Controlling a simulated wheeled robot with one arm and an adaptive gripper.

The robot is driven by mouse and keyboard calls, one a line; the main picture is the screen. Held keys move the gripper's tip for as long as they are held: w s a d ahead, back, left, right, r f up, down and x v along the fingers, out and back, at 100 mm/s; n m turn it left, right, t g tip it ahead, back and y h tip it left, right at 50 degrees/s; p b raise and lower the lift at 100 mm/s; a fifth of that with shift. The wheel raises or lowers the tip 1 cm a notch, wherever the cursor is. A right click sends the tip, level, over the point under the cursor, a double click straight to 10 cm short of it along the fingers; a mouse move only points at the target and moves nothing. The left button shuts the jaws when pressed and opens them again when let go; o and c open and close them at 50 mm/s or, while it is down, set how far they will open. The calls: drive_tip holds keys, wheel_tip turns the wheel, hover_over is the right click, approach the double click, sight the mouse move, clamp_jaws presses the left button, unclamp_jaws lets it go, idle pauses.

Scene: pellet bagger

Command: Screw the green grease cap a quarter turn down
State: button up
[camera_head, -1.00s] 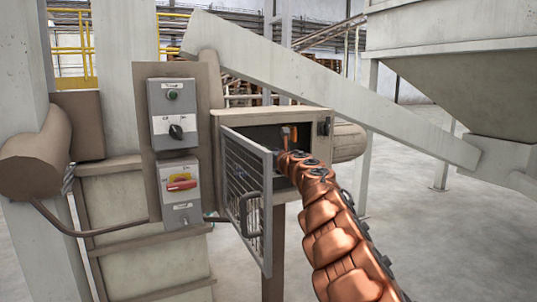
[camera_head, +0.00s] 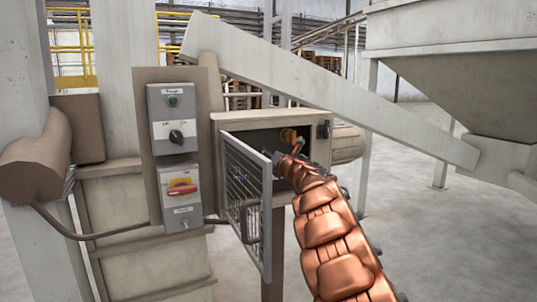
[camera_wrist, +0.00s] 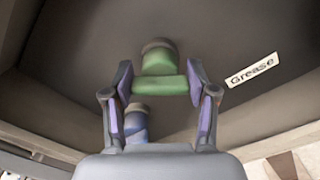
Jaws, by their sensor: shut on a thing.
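The green grease cap (camera_wrist: 160,86) shows in the wrist view, with a wide green lower part and a grey-brown round piece behind it. My gripper (camera_wrist: 159,74) has one purple-padded finger on each side of the cap and is shut on it. A blue cylinder-like part (camera_wrist: 137,123) shows below the cap, beside the left finger and partly hidden by my gripper's body. A white "Grease" label (camera_wrist: 252,70) is to the right of the cap. In the head view my arm reaches into the open box (camera_head: 228,123), and the cap cannot be made out there.
A mesh door (camera_head: 243,190) with a dark handle hangs open at the box's left front, close to my arm. A control panel (camera_head: 174,115) with a red-handled switch (camera_head: 181,188) stands left of it. A sloping grey beam (camera_head: 330,95) passes behind. Floor at right is clear.

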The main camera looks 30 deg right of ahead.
drive_tip(key=m+p, duration=0.3)
drive_tip(key=m, duration=0.2)
drive_tip(key=shift+r+m, duration=0.1)
drive_tip(key=shift+m, duration=0.2)
drive_tip(key=shift+d+m+p, duration=0.1)
drive_tip(key=shift+m+p, duration=1.6)
drive_tip(key=shift+m, duration=0.5)
drive_tip(key=shift+f, duration=0.2)
drive_tip(key=o, duration=1.2)
drive_tip(key=shift+c, duration=0.2)
drive_tip(key=shift+s, duration=0.1)
drive_tip(key=s+a, duration=0.1)
drive_tip(key=s, duration=1.1)
drive_tip(key=shift+w, duration=0.1)
